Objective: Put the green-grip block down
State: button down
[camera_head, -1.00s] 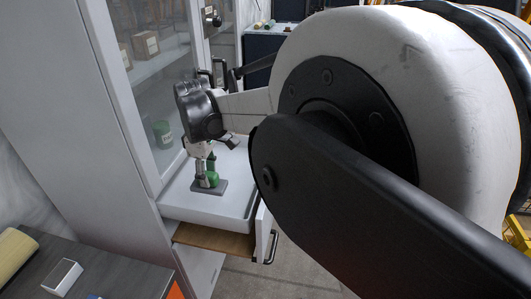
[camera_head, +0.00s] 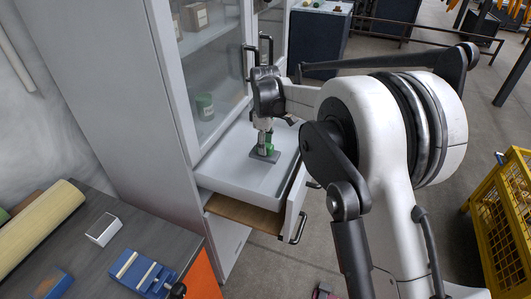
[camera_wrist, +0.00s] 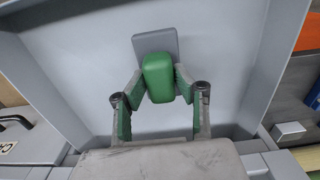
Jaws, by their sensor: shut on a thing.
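The green-grip block has a green grip (camera_wrist: 158,80) on a flat dark grey plate (camera_wrist: 155,41). My gripper (camera_wrist: 160,84) is shut on the green grip, with one finger on each side. In the head view the block's plate (camera_head: 264,157) is level, inside the outline of the open grey drawer (camera_head: 228,178). My gripper (camera_head: 267,134) points down onto it there. I cannot tell for sure whether the plate touches the drawer floor or is just above it. The gripper's fingers partly hide the grip in the head view.
The drawer's side walls and front stand around the block, with bare floor beside it. A tall glass-fronted cabinet (camera_head: 205,75) rises behind. The workbench (camera_head: 130,238) at lower left holds a blue vise (camera_head: 143,274) and a white block (camera_head: 104,229). A yellow crate (camera_head: 501,215) stands at right.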

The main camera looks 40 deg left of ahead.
jog(key=shift+f, duration=1.85)
jog(key=shift+f, duration=0.2)
jog(key=c, duration=1.4)
grip_release()
jog(key=shift+o, duration=0.2)
jog(key=shift+r, duration=0.1)
jog(key=shift+r, duration=0.1)
notch_tip(320, 180, up, 12)
jog(key=shift+r, duration=0.1)
